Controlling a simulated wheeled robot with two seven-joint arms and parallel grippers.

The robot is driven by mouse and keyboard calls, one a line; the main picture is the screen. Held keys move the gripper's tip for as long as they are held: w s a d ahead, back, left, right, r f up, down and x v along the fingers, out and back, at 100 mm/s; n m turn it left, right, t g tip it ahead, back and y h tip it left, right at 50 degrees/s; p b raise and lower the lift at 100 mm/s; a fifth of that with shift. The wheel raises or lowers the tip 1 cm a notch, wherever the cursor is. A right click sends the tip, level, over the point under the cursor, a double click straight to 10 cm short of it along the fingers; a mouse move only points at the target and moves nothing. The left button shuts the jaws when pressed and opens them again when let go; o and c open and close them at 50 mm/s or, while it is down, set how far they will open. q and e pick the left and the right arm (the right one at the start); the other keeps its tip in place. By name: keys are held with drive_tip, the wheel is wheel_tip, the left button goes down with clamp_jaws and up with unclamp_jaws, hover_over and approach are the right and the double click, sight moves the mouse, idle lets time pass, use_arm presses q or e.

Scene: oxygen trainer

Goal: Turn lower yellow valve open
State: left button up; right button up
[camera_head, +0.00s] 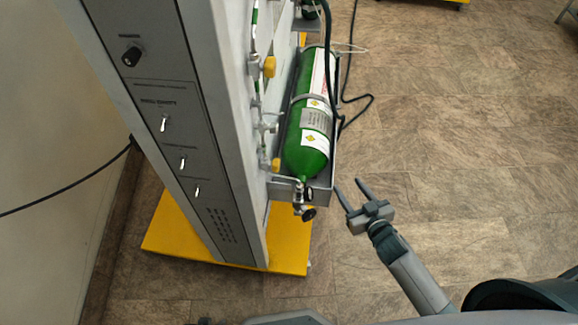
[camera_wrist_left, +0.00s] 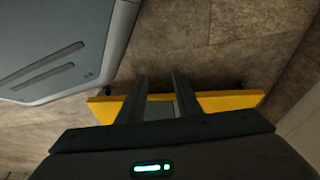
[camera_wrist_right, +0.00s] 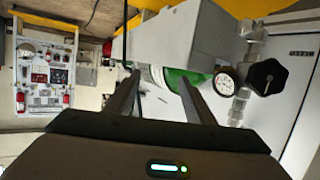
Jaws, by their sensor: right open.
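Two yellow valve handles show on the trainer's side in the head view. The lower yellow valve (camera_head: 276,165) sits beside the bottom end of the green cylinder (camera_head: 307,150), and the upper yellow valve (camera_head: 269,66) is further up the panel. My right gripper (camera_head: 351,194) is open and empty, to the right of the lower valve and apart from it. In the right wrist view, my right gripper (camera_wrist_right: 158,78) has the cylinder's green end beyond its fingers. My left gripper (camera_wrist_left: 159,76) is open and empty in the left wrist view, with the yellow base beyond it.
The grey trainer cabinet (camera_head: 185,110) stands on a yellow base (camera_head: 290,240). A black knob (camera_wrist_right: 266,77) and a gauge (camera_wrist_right: 227,80) show in the right wrist view. A dark hose (camera_head: 357,106) lies right of the cylinder. Floor at the right is clear.

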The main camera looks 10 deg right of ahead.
drive_tip(key=w+a+r+n+t+y, duration=0.15)
drive_tip(key=w+r+n+y, duration=0.25)
drive_tip(key=r+y, duration=0.45)
use_arm(q)
drive_tip(key=shift+s+a+f+g+b, duration=0.2)
drive_tip(key=shift+s+a+g+b, duration=0.25)
drive_tip(key=shift+s+a, duration=0.25)
use_arm(e)
drive_tip(key=s+r+n+g+y, duration=0.4)
drive_tip(key=s+n+g+y, duration=0.2)
drive_tip(key=g, duration=0.4)
drive_tip(key=shift+n, duration=0.8)
use_arm(q)
drive_tip(key=shift+d, duration=0.25)
use_arm(e)
drive_tip(key=shift+a+y, duration=0.15)
drive_tip(key=shift+y, duration=0.1)
use_arm(q)
drive_tip(key=w+d+t+p, duration=0.1)
drive_tip(key=w+d+r+t+p, duration=0.1)
drive_tip(key=shift+w+d+r+p, duration=0.15)
drive_tip(key=shift+w+d+p, duration=0.1)
drive_tip(key=shift+w+p, duration=0.05)
use_arm(e)
approach(279, 165)
drive_tip(key=x, duration=0.7)
drive_tip(key=shift+w+a+f, duration=0.1)
drive_tip(key=shift+w+f, duration=0.2)
drive_tip(key=shift+f, duration=0.05)
